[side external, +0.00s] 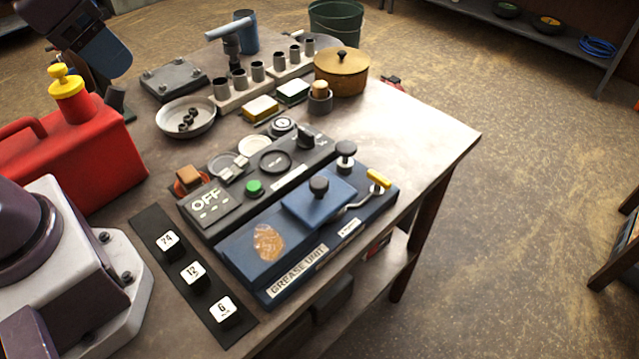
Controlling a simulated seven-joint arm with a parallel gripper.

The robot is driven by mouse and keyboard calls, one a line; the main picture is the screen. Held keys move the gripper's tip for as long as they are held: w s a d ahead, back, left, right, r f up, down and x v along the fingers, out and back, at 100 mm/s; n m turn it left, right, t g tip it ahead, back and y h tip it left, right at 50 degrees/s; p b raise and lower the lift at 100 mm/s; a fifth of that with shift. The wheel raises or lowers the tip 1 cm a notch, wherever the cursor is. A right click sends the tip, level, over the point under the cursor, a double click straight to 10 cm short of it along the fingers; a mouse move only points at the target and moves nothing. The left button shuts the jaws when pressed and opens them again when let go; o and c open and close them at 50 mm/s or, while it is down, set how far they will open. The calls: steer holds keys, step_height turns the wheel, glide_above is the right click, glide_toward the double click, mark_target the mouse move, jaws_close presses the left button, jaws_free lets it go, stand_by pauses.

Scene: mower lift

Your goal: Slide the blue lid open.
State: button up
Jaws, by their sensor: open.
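The blue lid (302,205) is a flat plate with a black round knob (319,185) on it. It lies on the right part of the long blue grease unit (235,255), near the front edge of the table. A tan grease patch (268,242) shows on the unit, left of the lid. A bent metal rod with a yellow handle (379,179) stands at the lid's right. My gripper (108,92) is partly in view at the upper left, mostly hidden behind the red can. It is open and far from the lid.
A black control panel (215,228) with buttons and a dial lies just behind the unit. Another black knob (346,154) stands at the unit's back right. A numbered strip (152,220) lies left, beside a red can (85,160). The right table corner (440,130) is bare.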

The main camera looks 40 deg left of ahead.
steer(key=w+d+f+g, duration=0.35)
steer(key=w+d, duration=0.25)
steer(key=w, duration=0.2)
steer(key=n+g, duration=0.1)
steer(key=n, duration=0.9)
glide_toward(319, 182)
step_height(319, 182, down, 9)
steer(key=shift+w+d+f, duration=0.1)
steer(key=shift+w+f, duration=0.05)
